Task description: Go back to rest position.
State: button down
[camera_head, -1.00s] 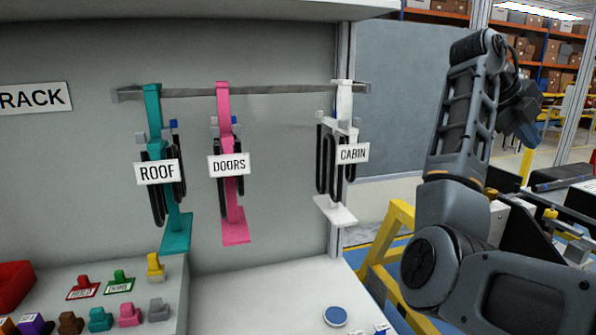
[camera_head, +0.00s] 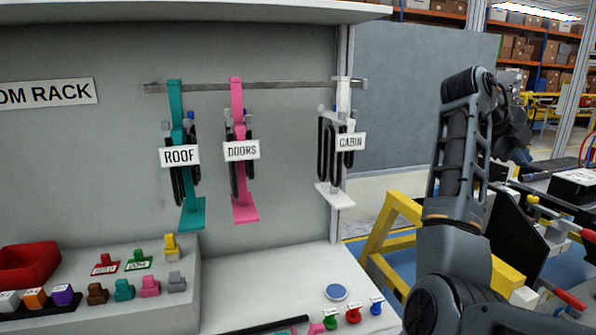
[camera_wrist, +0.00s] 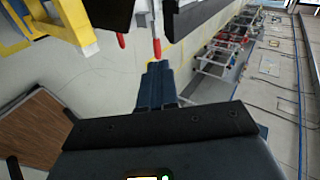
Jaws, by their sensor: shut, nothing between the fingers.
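My gripper (camera_wrist: 158,70) is shut and empty in the wrist view, with its fingers together over open pale floor. In the head view my arm stands folded upright at the right. The gripper's fingers cannot be made out there. It is well to the right of the rack and touches nothing I can see.
A rail (camera_head: 290,85) carries a teal ROOF holder (camera_head: 193,215), a pink DOORS holder (camera_head: 243,207) and a white CABIN holder (camera_head: 335,195). A red bin (camera_head: 30,262) and several coloured pieces sit lower left. A yellow frame (camera_head: 385,235) stands near my arm.

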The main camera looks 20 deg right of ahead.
jog(key=a+f+n+t+h+b, duration=0.1)
jog(key=a+f+n+t, duration=0.2)
jog(key=f+n, duration=0.55)
jog(key=a+f+n+t+h+b, duration=0.1)
jog(key=a+f+n+t+h, duration=0.3)
jog(key=f, duration=0.8)
jog(key=s+a+f+n+t+y+b, duration=0.2)
jog(key=s+a+f+n+t+y, duration=0.5)
jog(key=a+f+n, duration=0.65)
jog(key=s+a+f+n+t+y+b, duration=0.1)
jog(key=s+a+f+n+y, duration=0.2)
jog(key=s+a, duration=0.45)
jog(key=s+a+f+n+y+b, duration=0.1)
jog(key=s+a+n+y, duration=0.1)
jog(key=s+a+n, duration=0.5)
jog(key=s+a+r+y, duration=0.1)
jog(key=s+a+r, duration=0.1)
jog(key=s, duration=0.3)
jog(key=s+a+r+t+y, duration=0.1)
jog(key=s+a+r, duration=0.2)
jog(key=s, duration=0.2)
jog(key=s+a+r+y+b, duration=0.1)
jog(key=s+a+r, duration=0.1)
jog(key=s, duration=0.3)
jog(key=shift+a+r+n+t, duration=0.2)
jog(key=shift+n+t, duration=0.1)
jog(key=shift+t, duration=0.1)
